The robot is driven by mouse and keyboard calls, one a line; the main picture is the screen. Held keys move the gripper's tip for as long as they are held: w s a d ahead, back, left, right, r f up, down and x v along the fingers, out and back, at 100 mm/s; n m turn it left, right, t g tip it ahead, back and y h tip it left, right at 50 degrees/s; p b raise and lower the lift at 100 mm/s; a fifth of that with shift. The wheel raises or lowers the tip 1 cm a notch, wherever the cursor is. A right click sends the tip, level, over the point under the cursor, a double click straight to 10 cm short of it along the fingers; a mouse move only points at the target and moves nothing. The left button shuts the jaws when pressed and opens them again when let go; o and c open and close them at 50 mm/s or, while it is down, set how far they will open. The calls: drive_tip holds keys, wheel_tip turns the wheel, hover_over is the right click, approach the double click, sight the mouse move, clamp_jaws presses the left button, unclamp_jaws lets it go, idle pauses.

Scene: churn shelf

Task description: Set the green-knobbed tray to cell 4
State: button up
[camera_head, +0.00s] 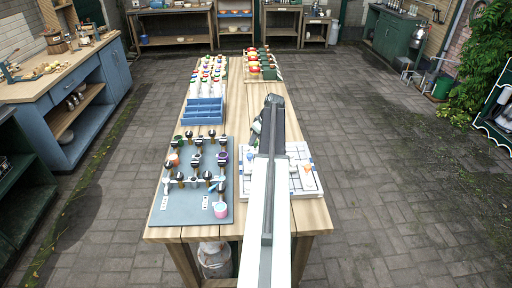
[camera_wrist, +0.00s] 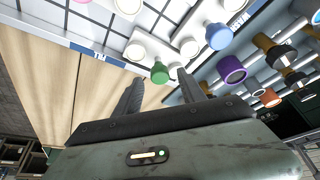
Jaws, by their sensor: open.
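The green knob (camera_wrist: 159,73) shows in the wrist view, beside white round knobs (camera_wrist: 134,50) at the edge of the white gridded board (camera_wrist: 115,27). In the head view my arm covers the middle of the white board (camera_head: 299,151), so the green knob and the cell numbers cannot be told there.
A grey mat (camera_head: 183,214) with several dark and coloured knobbed pieces lies left of the board. A blue divided rack (camera_head: 204,112) stands behind it, then rows of coloured-topped pieces (camera_head: 211,73). Bare wood (camera_head: 310,217) shows at the table's front right.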

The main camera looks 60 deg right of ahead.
drive_tip(key=shift+w+f, duration=0.25)
drive_tip(key=shift+f, duration=0.35)
drive_tip(key=shift+r, duration=0.15)
clamp_jaws()
idle(0.8)
drive_tip(key=shift+d, duration=0.1)
